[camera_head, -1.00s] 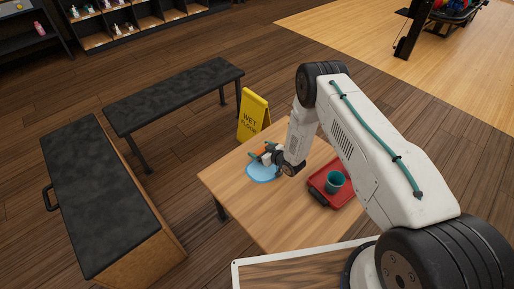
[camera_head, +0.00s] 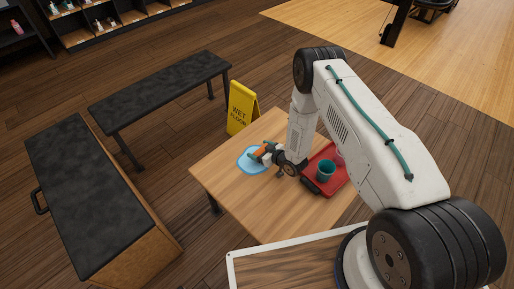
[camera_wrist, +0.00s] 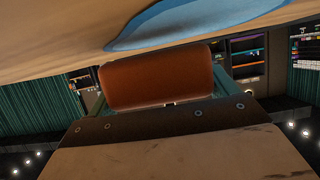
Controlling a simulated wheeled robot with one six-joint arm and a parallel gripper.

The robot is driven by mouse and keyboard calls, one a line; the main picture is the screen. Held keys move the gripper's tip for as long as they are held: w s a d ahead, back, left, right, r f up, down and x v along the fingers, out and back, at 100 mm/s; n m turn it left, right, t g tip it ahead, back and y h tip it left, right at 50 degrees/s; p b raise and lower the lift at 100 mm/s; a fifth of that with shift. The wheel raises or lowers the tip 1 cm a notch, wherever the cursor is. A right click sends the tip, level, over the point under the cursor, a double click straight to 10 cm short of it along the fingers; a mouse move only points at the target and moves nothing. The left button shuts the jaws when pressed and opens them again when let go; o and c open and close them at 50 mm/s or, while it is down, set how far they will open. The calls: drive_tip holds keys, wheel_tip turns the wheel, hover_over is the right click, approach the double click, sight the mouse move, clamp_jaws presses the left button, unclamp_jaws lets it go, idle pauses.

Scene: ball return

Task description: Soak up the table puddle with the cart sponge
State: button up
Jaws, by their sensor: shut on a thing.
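A light blue puddle (camera_head: 247,161) lies on the far left part of the wooden table (camera_head: 240,205). My gripper (camera_head: 264,153) is shut on an orange-brown sponge (camera_head: 260,153) at the puddle's right side. The wrist view shows the sponge (camera_wrist: 157,75) between the teal fingers, with the puddle (camera_wrist: 190,24) close by it. I cannot tell whether the sponge touches the puddle. My gripper hides part of the puddle in the head view.
A red tray (camera_head: 335,183) with a teal cup (camera_head: 325,170) stands on the table right of my gripper. A yellow wet floor sign (camera_head: 241,107) stands behind the table. Black benches (camera_head: 165,98) are at the left. The table's front left is clear.

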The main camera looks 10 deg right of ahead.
drive_tip(key=shift+s+d+r, duration=0.15)
drive_tip(key=shift+s+d, duration=0.3)
drive_tip(key=shift+s, duration=0.15)
drive_tip(key=shift+s+d, duration=0.45)
drive_tip(key=shift+s, duration=0.2)
drive_tip(key=shift+s+d, duration=0.45)
drive_tip(key=shift+s, duration=0.2)
drive_tip(key=shift+r, duration=2.95)
wheel_tip(320, 180, up, 3)
drive_tip(key=shift+f, duration=0.1)
